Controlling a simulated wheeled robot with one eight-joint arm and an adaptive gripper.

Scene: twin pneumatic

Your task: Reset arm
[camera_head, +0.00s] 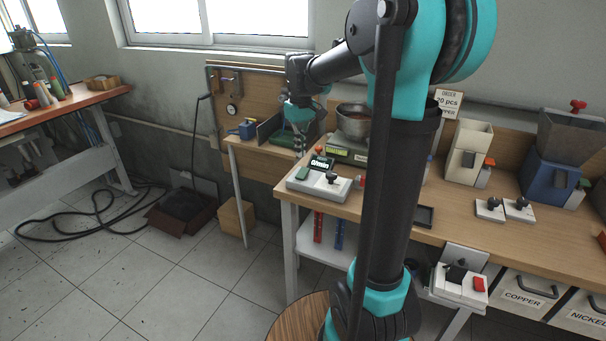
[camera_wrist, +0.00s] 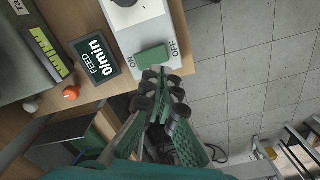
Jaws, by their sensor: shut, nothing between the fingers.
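My gripper (camera_head: 299,152) hangs from my bent teal and black arm at the left end of the wooden workbench (camera_head: 480,225), beside the control box. Its fingers are together and empty; in the wrist view the dark fingertips (camera_wrist: 160,88) meet just below a green rocker switch (camera_wrist: 152,57) with ON and OFF labels. I cannot tell whether they touch the switch. The white control box (camera_head: 320,187) carries a dark knob. The feed display (camera_wrist: 95,58) reads "0/min". My arm hides part of the bench.
A metal bowl (camera_head: 353,121) stands behind the display. A grey and blue hopper (camera_head: 563,150) and a cream hopper (camera_head: 469,151) stand at the right. Bins labelled COPPER (camera_head: 524,291) and NICKEL sit below. Open tiled floor lies left, with a black cable (camera_head: 85,225) and cardboard boxes.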

